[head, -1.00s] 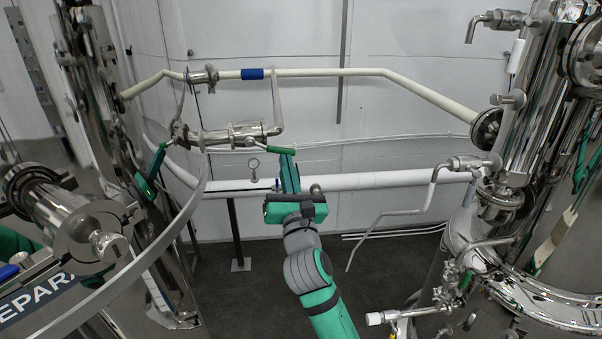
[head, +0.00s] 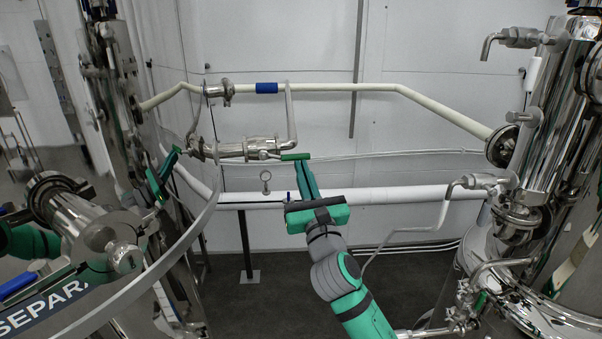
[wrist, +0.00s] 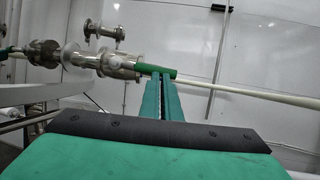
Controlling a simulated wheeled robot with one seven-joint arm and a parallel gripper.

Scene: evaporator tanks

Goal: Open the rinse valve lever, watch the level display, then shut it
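A green-handled lever (head: 295,157) lies level at the right end of a steel valve (head: 238,150) on the pipework at the back; I take it for the rinse valve lever. It also shows in the wrist view (wrist: 158,71). My gripper (head: 301,165) reaches up to it from below. In the wrist view my two green fingers (wrist: 160,82) lie close together with only a thin slit between them, and their tips are at the underside of the handle. Whether they touch it I cannot tell. The handle does not look gripped. I can make out no level display.
A second green lever (head: 163,168) slants down at the left. A curved grey rail (head: 165,255) crosses the left foreground. A shiny tank (head: 545,130) with bent pipes stands at the right.

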